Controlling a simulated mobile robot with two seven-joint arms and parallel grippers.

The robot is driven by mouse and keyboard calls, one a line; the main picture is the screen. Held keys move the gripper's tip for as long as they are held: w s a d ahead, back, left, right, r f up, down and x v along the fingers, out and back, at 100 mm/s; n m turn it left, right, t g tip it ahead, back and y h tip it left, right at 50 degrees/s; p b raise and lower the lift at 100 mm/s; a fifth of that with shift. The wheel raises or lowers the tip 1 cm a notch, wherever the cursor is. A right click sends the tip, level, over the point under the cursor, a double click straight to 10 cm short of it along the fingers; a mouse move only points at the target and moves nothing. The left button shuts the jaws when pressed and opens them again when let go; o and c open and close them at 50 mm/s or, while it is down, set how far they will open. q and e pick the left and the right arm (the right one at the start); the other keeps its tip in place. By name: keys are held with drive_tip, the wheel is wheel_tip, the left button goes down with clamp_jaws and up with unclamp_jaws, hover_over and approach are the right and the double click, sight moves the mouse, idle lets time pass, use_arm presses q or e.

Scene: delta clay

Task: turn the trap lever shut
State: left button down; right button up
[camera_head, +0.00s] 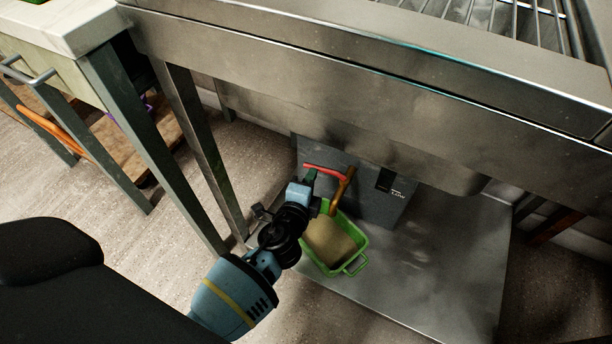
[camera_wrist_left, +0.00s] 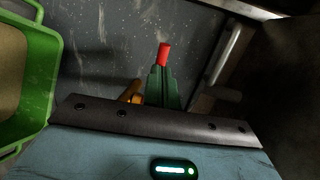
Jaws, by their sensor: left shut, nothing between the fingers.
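The trap lever (camera_head: 325,170) has a red grip and sits at the front of a grey box (camera_head: 376,205) under the steel counter. An orange-brown spout or pipe (camera_head: 346,184) is just beside it. My left gripper (camera_head: 311,177) is shut and empty, its green fingertips close to the left end of the red grip. In the left wrist view the red grip (camera_wrist_left: 163,54) shows just beyond the shut fingers (camera_wrist_left: 163,80); I cannot tell whether they touch. The fingers partly hide what lies behind them. My right gripper is not in view.
A green tub (camera_head: 357,262) with tan contents stands below the spout on a metal floor plate (camera_head: 440,270). The steel counter (camera_head: 350,75) overhangs the box. A counter leg (camera_head: 203,150) stands left of my arm. Open floor lies to the left.

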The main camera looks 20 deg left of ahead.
use_arm(q)
drive_tip(key=shift+w, duration=0.2)
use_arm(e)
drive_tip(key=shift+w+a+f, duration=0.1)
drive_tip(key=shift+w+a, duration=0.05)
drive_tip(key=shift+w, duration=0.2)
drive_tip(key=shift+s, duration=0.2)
